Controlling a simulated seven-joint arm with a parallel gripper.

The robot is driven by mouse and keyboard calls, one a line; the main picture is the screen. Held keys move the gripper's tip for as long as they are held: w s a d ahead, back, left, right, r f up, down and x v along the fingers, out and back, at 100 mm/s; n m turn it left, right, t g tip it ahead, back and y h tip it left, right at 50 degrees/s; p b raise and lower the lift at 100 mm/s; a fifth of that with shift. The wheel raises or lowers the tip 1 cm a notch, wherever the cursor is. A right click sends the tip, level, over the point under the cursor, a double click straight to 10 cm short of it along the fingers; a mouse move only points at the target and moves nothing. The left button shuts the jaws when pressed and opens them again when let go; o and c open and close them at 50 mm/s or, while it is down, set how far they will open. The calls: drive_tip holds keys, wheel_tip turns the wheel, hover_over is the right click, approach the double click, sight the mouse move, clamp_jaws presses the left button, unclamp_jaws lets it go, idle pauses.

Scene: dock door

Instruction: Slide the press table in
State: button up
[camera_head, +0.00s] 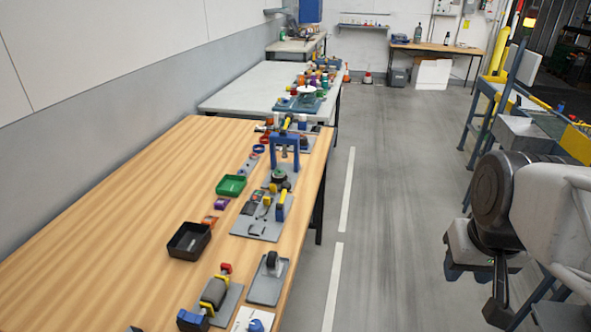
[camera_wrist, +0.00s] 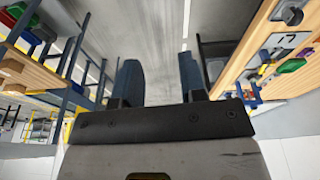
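A small blue press with an arch frame (camera_head: 284,146) stands upright on the wooden bench, toward its right edge. A grey plate with a dark round piece (camera_head: 279,176) lies at its near side; this looks like the press table, but how far it is under the frame is too small to tell. My gripper (camera_wrist: 158,66) shows in the wrist view with its two dark fingers apart and nothing between them. In the head view my arm is at the right, over the floor, well away from the press.
The wooden bench (camera_head: 110,220) also carries a green tray (camera_head: 231,185), a black bin (camera_head: 189,241), a grey fixture plate (camera_head: 258,228) and a roller fixture (camera_head: 215,295). Clear floor (camera_head: 385,220) lies right of the bench. A blue and yellow frame stands at the far right.

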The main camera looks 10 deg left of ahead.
drive_tip(key=w+a+r+n, duration=0.1)
drive_tip(key=w+a+n, duration=0.15)
drive_tip(key=w, duration=0.55)
drive_tip(key=w+a+r+n, duration=0.1)
drive_tip(key=w+a+n, duration=0.1)
drive_tip(key=w+a, duration=0.35)
drive_tip(key=n+g, duration=0.3)
drive_tip(key=n, duration=1)
hover_over(274, 185)
drive_tip(key=shift+m, duration=0.25)
drive_tip(key=f, duration=1.9)
drive_tip(key=shift+d+f, duration=0.1)
drive_tip(key=shift+d, duration=0.15)
drive_tip(key=shift+w+a+f, duration=0.1)
drive_tip(key=shift+a+f, duration=0.1)
drive_tip(key=shift+a, duration=0.05)
drive_tip(key=shift+f, duration=0.15)
drive_tip(key=shift+f, duration=3.75)
clamp_jaws()
